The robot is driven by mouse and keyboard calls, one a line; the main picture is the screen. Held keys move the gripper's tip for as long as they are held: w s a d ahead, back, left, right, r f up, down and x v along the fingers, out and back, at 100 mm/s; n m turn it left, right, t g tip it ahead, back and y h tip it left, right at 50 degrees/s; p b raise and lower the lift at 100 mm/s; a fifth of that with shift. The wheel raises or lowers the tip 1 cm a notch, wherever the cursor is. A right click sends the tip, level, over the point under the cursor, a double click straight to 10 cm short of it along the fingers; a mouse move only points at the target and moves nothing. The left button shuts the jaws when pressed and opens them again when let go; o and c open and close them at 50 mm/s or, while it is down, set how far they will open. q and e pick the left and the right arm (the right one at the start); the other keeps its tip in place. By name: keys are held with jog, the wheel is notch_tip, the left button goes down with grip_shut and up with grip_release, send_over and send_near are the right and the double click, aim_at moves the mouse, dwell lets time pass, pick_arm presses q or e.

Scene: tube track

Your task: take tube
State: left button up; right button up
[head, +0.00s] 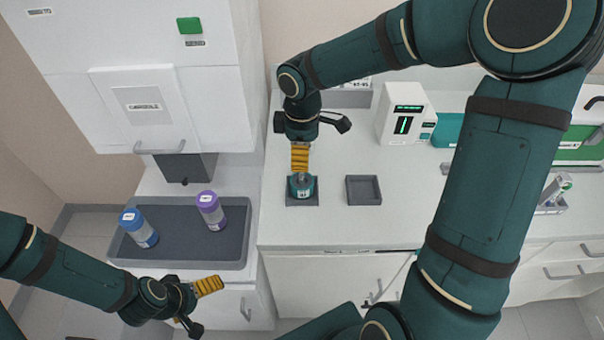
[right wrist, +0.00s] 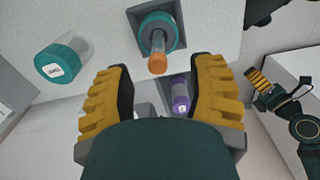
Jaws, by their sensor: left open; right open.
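A teal-based item (head: 302,188) with an orange tip sits in a small square grey holder (head: 291,201) on the counter. It also shows in the right wrist view (right wrist: 157,45), tip towards the camera. My right gripper (head: 300,168) is open just above it, fingers pointing down and empty in the right wrist view (right wrist: 160,82). A clear tube with a purple cap (head: 210,209) and one with a blue cap (head: 138,228) stand in the grey tray (head: 180,259). My left gripper (head: 212,286) is open near the tray's front right corner, apart from the tubes.
A clear container with a teal lid (right wrist: 62,65) is at the left in the right wrist view. An empty square grey holder (head: 363,190) lies right of the occupied one. A white device (head: 404,112) stands further back. The counter front right of centre is clear.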

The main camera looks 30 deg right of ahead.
notch_tip(320, 180, down, 5)
jog(key=shift+w+r+b, duration=0.1)
jog(key=shift+r+b, duration=0.1)
jog(key=shift+b, duration=0.15)
grip_shut()
jog(key=shift+r, duration=0.1)
notch_tip(320, 180, up, 10)
jog(key=shift+p, duration=0.9)
